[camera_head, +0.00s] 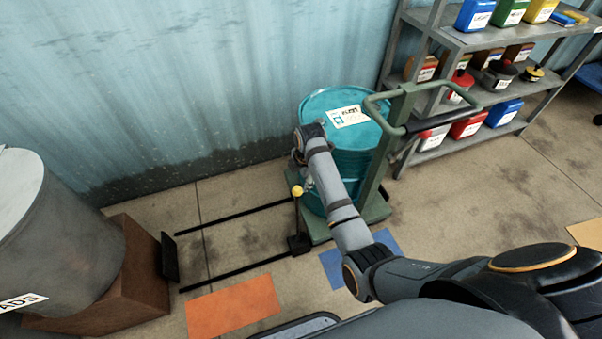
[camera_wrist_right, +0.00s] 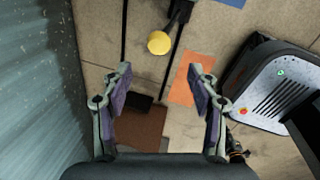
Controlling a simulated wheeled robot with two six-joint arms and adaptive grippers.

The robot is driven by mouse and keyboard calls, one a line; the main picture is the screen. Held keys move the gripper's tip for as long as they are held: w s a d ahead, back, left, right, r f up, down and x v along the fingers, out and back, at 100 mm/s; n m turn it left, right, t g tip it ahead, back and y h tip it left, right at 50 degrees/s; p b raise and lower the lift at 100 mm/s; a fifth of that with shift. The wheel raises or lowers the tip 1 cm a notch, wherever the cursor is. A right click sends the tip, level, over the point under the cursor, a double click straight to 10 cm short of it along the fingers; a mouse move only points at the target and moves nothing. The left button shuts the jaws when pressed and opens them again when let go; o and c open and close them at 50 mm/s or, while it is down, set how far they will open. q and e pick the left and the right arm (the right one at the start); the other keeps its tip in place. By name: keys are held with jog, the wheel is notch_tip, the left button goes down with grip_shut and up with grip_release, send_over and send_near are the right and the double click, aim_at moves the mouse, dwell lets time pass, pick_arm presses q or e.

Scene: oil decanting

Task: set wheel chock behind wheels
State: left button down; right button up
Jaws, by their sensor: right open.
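The wheel chock (camera_head: 299,243) is a small black block on the floor with a thin upright rod topped by a yellow knob (camera_head: 297,191). It stands at the near left corner of the green trolley (camera_head: 376,208), whose wheels I cannot make out. My right gripper (camera_head: 305,182) is close to the knob, partly hidden by my arm. In the right wrist view my right gripper (camera_wrist_right: 158,72) is open and empty. The yellow knob (camera_wrist_right: 159,42) shows just past its fingertips, apart from both. My left gripper is not in view.
A teal drum (camera_head: 354,146) stands on the trolley. Two black rails (camera_head: 235,215) run left along the floor to a black plate (camera_head: 169,257). A grey drum on a brown block (camera_head: 137,270) stands left. Shelves (camera_head: 470,40) stand at back right. An orange mat (camera_head: 232,306) lies in front.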

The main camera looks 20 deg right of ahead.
jog(key=shift+s+r, duration=0.1)
jog(key=shift+r, duration=0.35)
jog(key=shift+d, duration=0.1)
jog(key=w+d+r+m+t, duration=0.2)
jog(key=d+r+m+t, duration=0.15)
jog(key=m+t, duration=0.45)
jog(key=s+d+f+m+g, duration=0.1)
jog(key=s+f+m+g, duration=0.15)
jog(key=s+f, duration=0.55)
jog(key=s+d+f+m+g, duration=0.1)
jog(key=s+f+m, duration=0.2)
jog(key=f, duration=0.8)
jog(key=s+d+f+m+g, duration=0.2)
jog(key=s+f, duration=0.4)
jog(key=f, duration=0.4)
jog(key=s+d+f+m+g, duration=0.1)
jog(key=s+f, duration=0.3)
jog(key=s, duration=0.5)
jog(key=s+d+f+m+g, duration=0.1)
jog(key=s+f+m, duration=0.1)
jog(key=s+f, duration=0.3)
jog(key=s+d+f+m+g+h, duration=0.1)
jog(key=s+f, duration=0.3)
jog(key=s, duration=0.9)
jog(key=shift+s+f+m, duration=0.15)
jog(key=shift+s+m, duration=0.25)
jog(key=shift+m, duration=0.05)
